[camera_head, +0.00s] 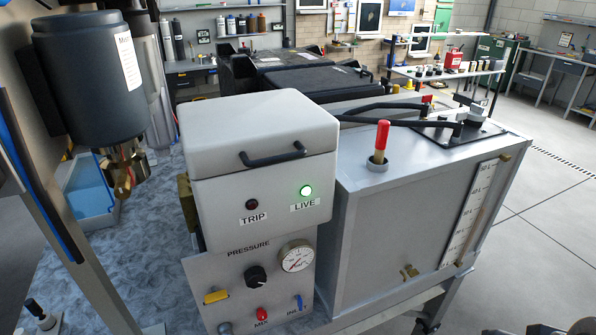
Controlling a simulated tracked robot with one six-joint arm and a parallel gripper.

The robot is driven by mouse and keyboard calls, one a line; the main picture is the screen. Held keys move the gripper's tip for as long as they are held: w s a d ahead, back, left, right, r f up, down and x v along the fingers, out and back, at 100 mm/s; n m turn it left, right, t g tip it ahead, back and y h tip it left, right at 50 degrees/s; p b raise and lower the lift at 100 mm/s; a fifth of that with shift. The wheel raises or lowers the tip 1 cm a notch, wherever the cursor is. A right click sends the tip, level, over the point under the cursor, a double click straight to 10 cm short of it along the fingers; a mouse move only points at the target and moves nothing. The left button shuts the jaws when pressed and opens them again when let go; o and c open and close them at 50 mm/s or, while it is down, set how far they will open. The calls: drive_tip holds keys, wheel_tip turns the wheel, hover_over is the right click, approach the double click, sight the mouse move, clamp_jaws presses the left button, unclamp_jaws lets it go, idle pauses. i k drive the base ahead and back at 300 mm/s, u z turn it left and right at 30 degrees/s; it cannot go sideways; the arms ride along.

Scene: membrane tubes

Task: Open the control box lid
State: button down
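The control box (262,215) is a pale grey box standing in the middle of the view. Its lid (255,115) is down and looks closed. A black bar handle (272,155) sticks out from the front of the lid. Below it are a dark TRIP lamp (252,204) and a lit green LIVE lamp (306,190). My gripper cannot be made out in this view, and nothing touches the handle.
A grey tank (420,205) with a red-tipped post (381,142) stands close on the right. A panel with a pressure gauge (296,256) and knob (256,277) is below. A dark cylindrical unit (88,75) hangs at left. Floor is open at far right.

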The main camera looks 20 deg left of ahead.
sight(221, 136)
drive_tip(key=z, duration=0.05)
drive_tip(key=k, duration=1.55)
drive_tip(key=u, duration=1.55)
drive_tip(key=i, duration=1)
drive_tip(key=u, duration=0.05)
